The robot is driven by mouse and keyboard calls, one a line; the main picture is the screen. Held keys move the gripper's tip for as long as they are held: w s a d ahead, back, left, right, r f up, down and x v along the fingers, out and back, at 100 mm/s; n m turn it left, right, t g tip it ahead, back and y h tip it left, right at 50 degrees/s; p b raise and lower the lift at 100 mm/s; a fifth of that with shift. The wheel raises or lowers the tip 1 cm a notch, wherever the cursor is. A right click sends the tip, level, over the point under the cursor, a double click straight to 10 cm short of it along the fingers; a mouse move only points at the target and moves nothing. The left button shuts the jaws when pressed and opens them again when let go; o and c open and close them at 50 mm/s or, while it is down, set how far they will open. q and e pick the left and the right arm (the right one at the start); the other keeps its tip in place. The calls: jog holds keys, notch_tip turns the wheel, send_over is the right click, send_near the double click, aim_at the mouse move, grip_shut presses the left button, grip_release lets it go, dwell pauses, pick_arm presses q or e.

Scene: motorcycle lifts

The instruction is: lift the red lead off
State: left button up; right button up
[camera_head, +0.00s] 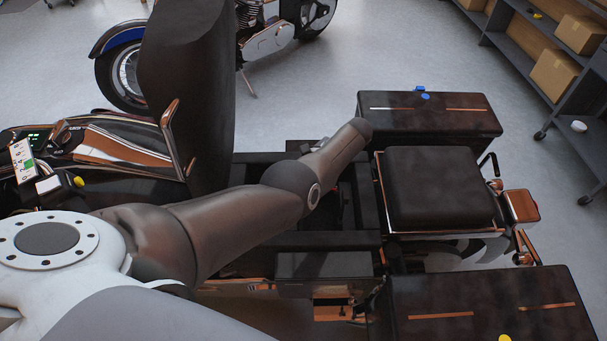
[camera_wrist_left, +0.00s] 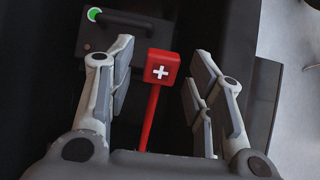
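The red lead (camera_wrist_left: 161,67) shows in the left wrist view as a red block with a white plus and a red stem running down from it. A dark box (camera_wrist_left: 128,38), likely the battery, with a green round mark is beside it at the upper left. My left gripper (camera_wrist_left: 162,75) is open, one finger on each side of the red lead, with gaps to both. Whether the lead touches the box is unclear. In the head view my left arm reaches over the motorcycle's open frame and hides most of that area. My right gripper is not in view.
In the head view, the black seat (camera_head: 437,188) and two side cases, far (camera_head: 430,122) and near (camera_head: 480,300), flank the frame's right end. A tall dark upright panel (camera_head: 190,90) stands left of the opening. Another motorcycle (camera_head: 265,40) and shelves (camera_head: 525,50) are behind.

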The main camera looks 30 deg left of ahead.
pick_arm(q)
jog(key=v, duration=1.2)
jog(key=shift+w, duration=0.1)
jog(key=shift+c, duration=0.2)
